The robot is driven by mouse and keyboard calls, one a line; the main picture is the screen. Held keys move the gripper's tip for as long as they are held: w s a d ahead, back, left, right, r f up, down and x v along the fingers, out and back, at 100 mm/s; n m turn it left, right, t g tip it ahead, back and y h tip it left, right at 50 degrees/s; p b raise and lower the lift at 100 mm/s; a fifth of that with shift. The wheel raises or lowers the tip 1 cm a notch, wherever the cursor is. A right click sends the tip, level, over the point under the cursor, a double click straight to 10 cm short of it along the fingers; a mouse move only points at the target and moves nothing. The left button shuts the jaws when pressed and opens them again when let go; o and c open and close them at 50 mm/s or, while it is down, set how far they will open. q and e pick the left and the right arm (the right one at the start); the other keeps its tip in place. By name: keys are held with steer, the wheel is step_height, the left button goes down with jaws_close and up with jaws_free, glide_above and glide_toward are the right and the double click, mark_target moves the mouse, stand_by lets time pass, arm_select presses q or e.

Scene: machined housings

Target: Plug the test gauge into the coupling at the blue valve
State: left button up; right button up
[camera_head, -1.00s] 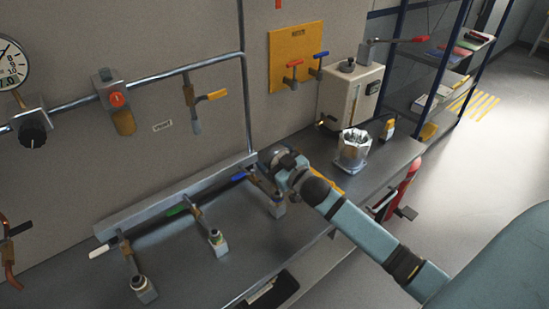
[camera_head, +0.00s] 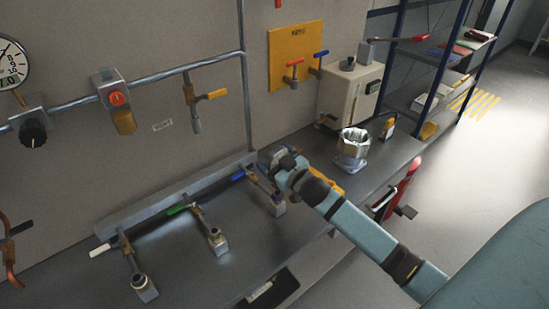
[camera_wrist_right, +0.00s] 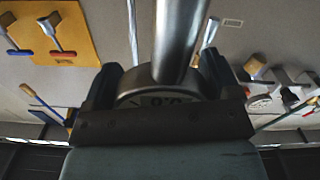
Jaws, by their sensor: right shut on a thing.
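The blue valve (camera_head: 239,176) is on the bench's back pipe, and its pipe leads to a coupling (camera_head: 277,207) on the bench. My right gripper (camera_head: 283,165) is just above and beside that valve. It is shut on the test gauge (camera_wrist_right: 165,99), whose dial edge shows between the fingers in the right wrist view; a thick metal cylinder (camera_wrist_right: 180,40) rises in front of it. In the head view the gauge is mostly hidden by the gripper and looks apart from the coupling. The left gripper is out of view.
A green-handled valve (camera_head: 177,210) and a white-handled valve (camera_head: 103,249) sit to the left with similar couplings. A metal pot (camera_head: 352,150) and a cream box (camera_head: 350,92) stand right of my gripper. The bench front is mostly clear.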

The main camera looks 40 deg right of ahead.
steer(key=shift+f+b, duration=0.75)
steer(key=shift+f, duration=0.75)
steer(key=o, duration=0.9)
steer(key=shift+s, duration=0.1)
steer(key=shift+s+d+b, duration=0.15)
steer(key=shift+s+b, duration=0.2)
steer(key=shift+s, duration=1.9)
steer(key=shift+s+d+b, duration=0.2)
steer(key=shift+s+b, duration=0.1)
steer(key=shift+s, duration=2)
steer(key=shift+s+d+b, duration=0.15)
steer(key=shift+s+b, duration=0.2)
steer(key=shift+s, duration=1.9)
steer(key=shift+f, duration=0.1)
steer(key=s+a+f+g+p, duration=0.1)
steer(key=s+a+f+g, duration=0.1)
steer(key=s+a+f, duration=0.2)
steer(key=s+a+f+g+y+p, duration=0.1)
steer(key=s+a+f+g+p, duration=0.1)
steer(key=s+a+f, duration=0.3)
steer(key=s+a+f+m+g+p, duration=0.1)
steer(key=s+a+f+g+p, duration=0.1)
steer(key=a+f, duration=0.4)
steer(key=shift+s+a+f+g+y, duration=0.15)
steer(key=shift+s+a+f+g, duration=0.1)
steer(key=shift+s+a, duration=0.45)
steer(key=shift+s+a+f+g+y, duration=0.15)
steer(key=shift+s+a+g, duration=0.1)
steer(key=shift+s+a, duration=0.4)
